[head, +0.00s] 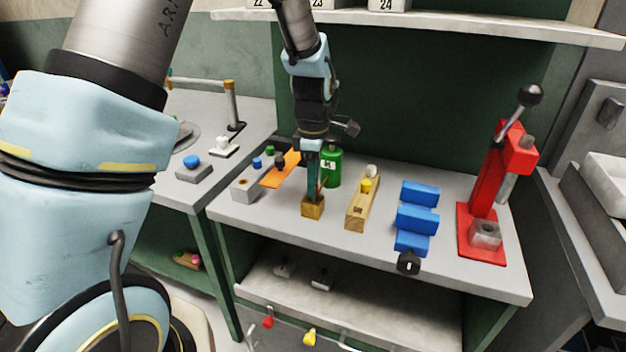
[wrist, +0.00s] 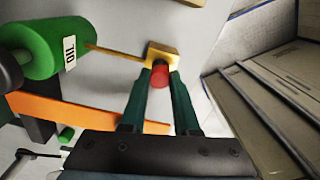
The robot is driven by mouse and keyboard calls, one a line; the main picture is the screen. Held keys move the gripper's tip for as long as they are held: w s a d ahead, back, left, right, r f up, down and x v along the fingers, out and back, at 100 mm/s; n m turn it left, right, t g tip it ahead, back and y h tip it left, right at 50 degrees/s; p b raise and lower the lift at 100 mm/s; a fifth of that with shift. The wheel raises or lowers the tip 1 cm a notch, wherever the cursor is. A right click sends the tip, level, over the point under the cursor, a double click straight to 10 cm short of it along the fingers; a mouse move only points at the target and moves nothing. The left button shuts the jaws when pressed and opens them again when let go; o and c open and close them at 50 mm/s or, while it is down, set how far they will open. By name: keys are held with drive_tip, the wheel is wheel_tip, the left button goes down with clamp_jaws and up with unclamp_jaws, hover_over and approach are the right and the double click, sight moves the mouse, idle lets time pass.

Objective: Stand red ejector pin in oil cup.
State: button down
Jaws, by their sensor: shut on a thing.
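The red ejector pin (wrist: 159,77) is between the fingertips of my gripper (wrist: 160,84) in the wrist view, with its red end towards the camera. The square, brass-coloured oil cup (wrist: 164,48) lies directly beyond the pin. In the head view my gripper (head: 313,196) points straight down over the oil cup (head: 312,209), with its fingertips at the cup's top. The fingers hide the pin there. I cannot tell how far the pin's lower end is inside the cup.
A green oil can (head: 331,167) stands close behind my gripper, its thin spout reaching towards the cup. An orange strip (head: 281,172) and grey block (head: 246,184) lie left. A wooden block (head: 357,212), blue blocks (head: 416,218) and red press (head: 484,196) stand right.

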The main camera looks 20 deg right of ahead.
drive_tip(key=shift+f, duration=0.45)
drive_tip(key=c, duration=0.6)
unclamp_jaws()
wheel_tip(320, 180, up, 11)
drive_tip(key=b, duration=0.2)
drive_tip(key=shift+b, duration=0.35)
drive_tip(key=shift+f, duration=0.1)
drive_tip(key=s+a+f+m, duration=0.1)
drive_tip(key=a+m, duration=0.3)
drive_tip(key=a, duration=0.6)
drive_tip(key=s+a+f+m+t, duration=0.1)
drive_tip(key=a+m, duration=0.3)
drive_tip(key=a, duration=0.6)
drive_tip(key=s+a+f+m, duration=0.2)
drive_tip(key=a+f+m, duration=0.1)
drive_tip(key=a, duration=0.7)
drive_tip(key=shift+a+f+m+t, duration=0.1)
drive_tip(key=shift+m+t, duration=0.2)
drive_tip(key=shift+m, duration=0.6)
